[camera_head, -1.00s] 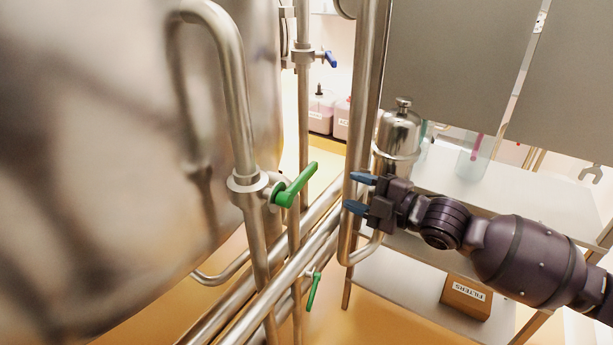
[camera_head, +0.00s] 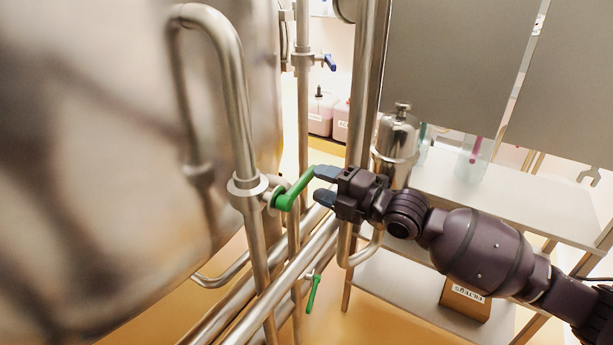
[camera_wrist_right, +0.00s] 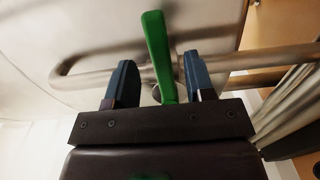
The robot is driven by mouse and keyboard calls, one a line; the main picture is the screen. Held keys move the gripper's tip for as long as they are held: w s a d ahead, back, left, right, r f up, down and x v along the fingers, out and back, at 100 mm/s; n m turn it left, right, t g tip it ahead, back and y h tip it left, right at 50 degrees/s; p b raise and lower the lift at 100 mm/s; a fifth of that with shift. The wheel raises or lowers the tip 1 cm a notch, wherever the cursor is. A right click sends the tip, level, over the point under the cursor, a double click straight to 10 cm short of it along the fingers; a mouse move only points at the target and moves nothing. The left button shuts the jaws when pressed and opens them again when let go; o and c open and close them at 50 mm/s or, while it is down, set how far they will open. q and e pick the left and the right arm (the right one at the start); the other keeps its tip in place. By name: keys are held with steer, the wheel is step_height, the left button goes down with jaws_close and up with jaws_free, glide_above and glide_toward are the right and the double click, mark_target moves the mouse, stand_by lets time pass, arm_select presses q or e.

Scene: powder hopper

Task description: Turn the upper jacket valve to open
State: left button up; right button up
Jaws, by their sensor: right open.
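The upper jacket valve has a green lever handle (camera_head: 294,190) on a steel body (camera_head: 248,186) in the pipe beside the large tank. The handle tilts up to the right in the head view. My right gripper (camera_head: 322,186) is open at the handle's free end, its blue fingertips close to it. In the right wrist view the green handle (camera_wrist_right: 159,55) runs between the two open fingers (camera_wrist_right: 160,84), with a gap to each. My left gripper is not in view.
A second green handle (camera_head: 313,294) hangs on a lower pipe, and a blue-handled valve (camera_head: 329,62) sits on a pipe behind. A thick vertical pipe (camera_head: 362,90) and a steel canister (camera_head: 396,140) stand near my right arm. Shelves (camera_head: 510,200) are at the right.

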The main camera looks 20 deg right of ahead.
mark_target(311, 180)
steer(key=shift+x, duration=2.1)
jaws_close()
